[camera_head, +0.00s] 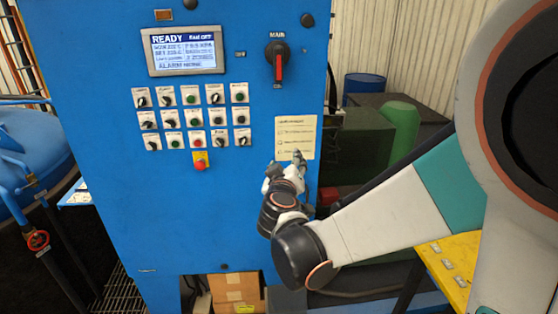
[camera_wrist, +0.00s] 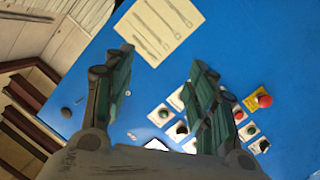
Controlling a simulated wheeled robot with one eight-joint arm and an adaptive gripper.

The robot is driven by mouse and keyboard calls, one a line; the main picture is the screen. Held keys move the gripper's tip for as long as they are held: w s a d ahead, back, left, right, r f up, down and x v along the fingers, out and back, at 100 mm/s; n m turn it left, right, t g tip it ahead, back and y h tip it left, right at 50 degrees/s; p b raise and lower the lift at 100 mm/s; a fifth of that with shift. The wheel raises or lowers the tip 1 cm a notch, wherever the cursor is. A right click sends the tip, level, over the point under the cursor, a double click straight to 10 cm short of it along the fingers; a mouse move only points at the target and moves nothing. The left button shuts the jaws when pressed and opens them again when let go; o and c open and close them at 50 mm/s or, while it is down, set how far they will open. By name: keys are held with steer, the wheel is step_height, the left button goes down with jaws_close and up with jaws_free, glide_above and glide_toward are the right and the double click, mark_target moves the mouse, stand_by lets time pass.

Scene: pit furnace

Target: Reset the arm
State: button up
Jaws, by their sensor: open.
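My gripper (camera_head: 287,168) is in front of the blue control panel (camera_head: 100,100), beside the lower left of a paper notice (camera_head: 296,137). In the wrist view my gripper (camera_wrist: 163,75) shows two green-padded fingers spread apart with nothing between them. The notice also shows in the wrist view (camera_wrist: 155,28), beyond the fingertips. I cannot tell whether a fingertip touches the panel. My arm reaches in from the right of the head view.
The panel carries a READY display (camera_head: 186,50), a red MAIN switch (camera_head: 278,65), rows of knobs and buttons (camera_head: 192,116) and a red emergency button (camera_head: 201,164). A cardboard box (camera_head: 236,290) sits below. A yellow table (camera_head: 450,265) stands at the lower right.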

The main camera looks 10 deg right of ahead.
steer(key=shift+d, duration=0.15)
steer(key=s+d+f+m+g+b, duration=0.1)
steer(key=s+d+f+g+b, duration=0.1)
steer(key=s+d+f+b, duration=0.3)
steer(key=s+d+f+m+g+b, duration=0.1)
steer(key=s+f+m+g+b, duration=0.15)
steer(key=s, duration=0.55)
steer(key=s+a+f+g+y+b, duration=0.2)
steer(key=s+f, duration=0.3)
steer(key=s, duration=0.3)
steer(key=s+a+f+g+y+b, duration=0.2)
steer(key=s+f, duration=0.3)
steer(key=s, duration=0.3)
steer(key=shift+s+a+n+y+b, duration=0.15)
steer(key=shift+a+n+y+b, duration=0.15)
steer(key=shift+y+b, duration=0.4)
